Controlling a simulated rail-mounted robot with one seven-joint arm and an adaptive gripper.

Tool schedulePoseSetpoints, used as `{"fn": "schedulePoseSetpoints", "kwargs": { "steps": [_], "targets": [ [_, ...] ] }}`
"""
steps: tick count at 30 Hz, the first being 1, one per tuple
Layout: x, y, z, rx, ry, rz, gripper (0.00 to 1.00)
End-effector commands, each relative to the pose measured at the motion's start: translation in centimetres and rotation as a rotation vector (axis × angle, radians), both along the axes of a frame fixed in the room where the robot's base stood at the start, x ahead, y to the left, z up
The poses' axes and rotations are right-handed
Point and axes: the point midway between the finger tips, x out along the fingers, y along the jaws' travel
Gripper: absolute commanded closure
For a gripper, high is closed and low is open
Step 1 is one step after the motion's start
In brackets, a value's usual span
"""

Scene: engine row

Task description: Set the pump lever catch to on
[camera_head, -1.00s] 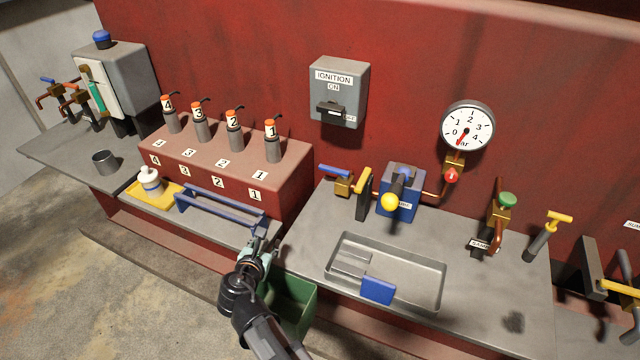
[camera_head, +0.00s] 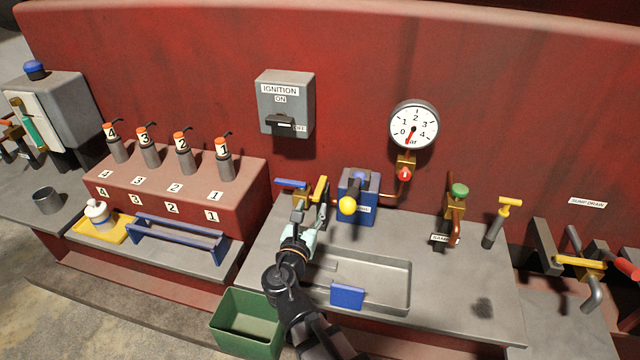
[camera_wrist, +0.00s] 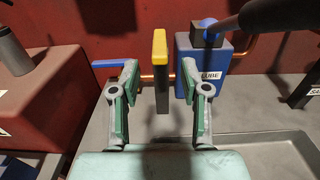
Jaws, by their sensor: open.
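The blue pump box (camera_head: 364,208) stands on the right bench by the red wall; its lever ends in a yellow ball (camera_head: 347,205). In the wrist view the box (camera_wrist: 214,62) carries a LUBE label and its dark lever reaches to the upper right. A dark upright bar with a yellow top (camera_wrist: 160,48), likely the catch, stands just left of the box; it also shows in the head view (camera_head: 320,188). My gripper (camera_wrist: 158,82) is open, its fingers on either side of the bar with gaps visible. Contact cannot be told. In the head view my gripper (camera_head: 310,214) partly hides the bar.
A blue-handled valve (camera_head: 292,184) is close left of the bar. A copper pipe runs behind it to the gauge (camera_head: 414,125), which reads near 0. A metal tray (camera_head: 390,262) lies in front of the pump. A green bin (camera_head: 246,325) is below the bench edge.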

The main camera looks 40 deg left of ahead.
Motion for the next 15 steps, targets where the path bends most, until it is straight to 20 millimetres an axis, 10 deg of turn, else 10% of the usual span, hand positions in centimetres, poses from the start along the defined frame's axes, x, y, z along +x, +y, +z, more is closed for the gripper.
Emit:
{"fn": "schedulePoseSetpoints", "kwargs": {
  "steps": [15],
  "targets": [
    [8.1,3.5,0.1,0.000,0.000,0.000,0.54]
  ]
}}
